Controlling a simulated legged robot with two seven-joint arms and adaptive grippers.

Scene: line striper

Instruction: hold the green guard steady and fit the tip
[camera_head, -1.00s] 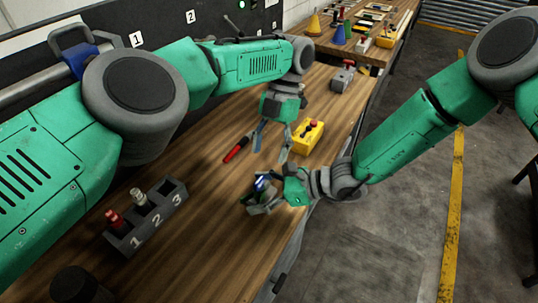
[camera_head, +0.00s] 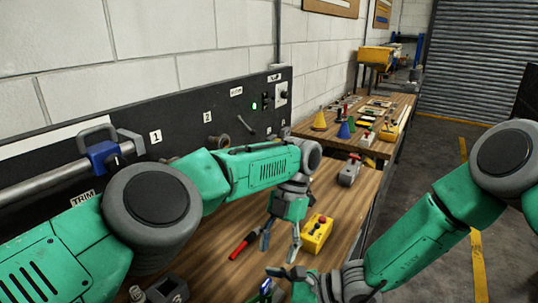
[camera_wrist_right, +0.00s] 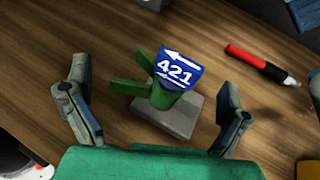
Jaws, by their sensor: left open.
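The green guard (camera_wrist_right: 162,95) shows in the right wrist view, with a blue "421" label, on a grey block (camera_wrist_right: 170,118). In the head view only a small green and blue part of it (camera_head: 265,287) shows at the bottom edge. My right gripper (camera_wrist_right: 154,78) is open, its fingers apart on either side of the guard, with gaps showing. My left gripper (camera_head: 281,243) is open and empty, pointing down over the bench between a red-handled tool (camera_head: 243,245) and a yellow button box (camera_head: 316,233). I cannot make out which part is the tip.
A numbered rack (camera_head: 172,290) is cut off at the bottom, with a silver-topped piece (camera_head: 137,293) in it. A black panel (camera_head: 215,115) stands behind the bench. A grey device (camera_head: 349,171) and a second table with cones (camera_head: 320,120) lie farther back.

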